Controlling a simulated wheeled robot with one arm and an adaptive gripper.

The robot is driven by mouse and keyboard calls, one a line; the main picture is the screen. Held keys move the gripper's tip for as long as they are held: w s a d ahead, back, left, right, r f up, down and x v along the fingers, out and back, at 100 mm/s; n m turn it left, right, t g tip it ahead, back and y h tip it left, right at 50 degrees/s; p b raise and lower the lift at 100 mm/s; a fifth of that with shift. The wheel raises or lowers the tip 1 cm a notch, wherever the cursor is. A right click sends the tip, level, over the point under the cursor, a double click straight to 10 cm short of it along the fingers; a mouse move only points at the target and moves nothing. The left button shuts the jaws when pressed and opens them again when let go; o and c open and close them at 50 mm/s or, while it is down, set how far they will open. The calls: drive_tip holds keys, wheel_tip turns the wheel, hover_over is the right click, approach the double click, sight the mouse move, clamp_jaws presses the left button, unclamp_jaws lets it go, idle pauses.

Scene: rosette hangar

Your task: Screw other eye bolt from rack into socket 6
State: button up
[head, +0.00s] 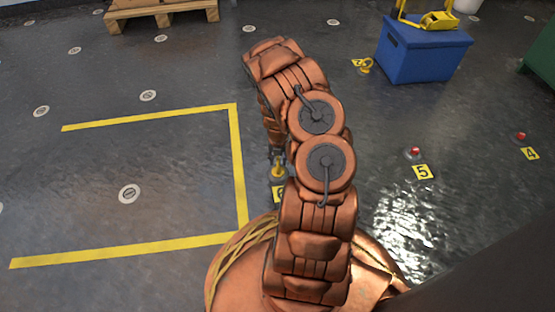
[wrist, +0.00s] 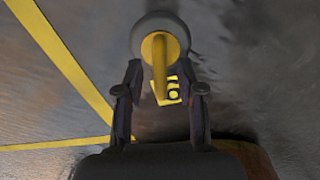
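A yellow eye bolt (head: 278,170) stands upright at the floor socket by the label 6 (head: 279,194). In the wrist view, the eye bolt (wrist: 160,65) shows nearly edge-on, over the grey round socket (wrist: 143,34). Its thread is hidden, so I cannot tell how deep it sits. My gripper (head: 277,152) is just above the bolt, pointing down. In the wrist view, my gripper's fingers (wrist: 160,85) are apart, one on each side of the ring, with a visible gap to it. The label 6 (wrist: 172,94) shows between the fingers.
A blue box (head: 425,55) holds a yellow item (head: 438,20) on top. A yellow eye bolt (head: 366,66) stands left of it. Red-capped sockets show by label 5 (head: 423,172) and label 4 (head: 531,154). Yellow tape (head: 239,165) marks clear floor left. A pallet (head: 160,12) lies behind.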

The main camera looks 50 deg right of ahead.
drive_tip(key=shift+r, duration=0.1)
drive_tip(key=shift+r+p, duration=0.35)
drive_tip(key=shift+r, duration=1.6)
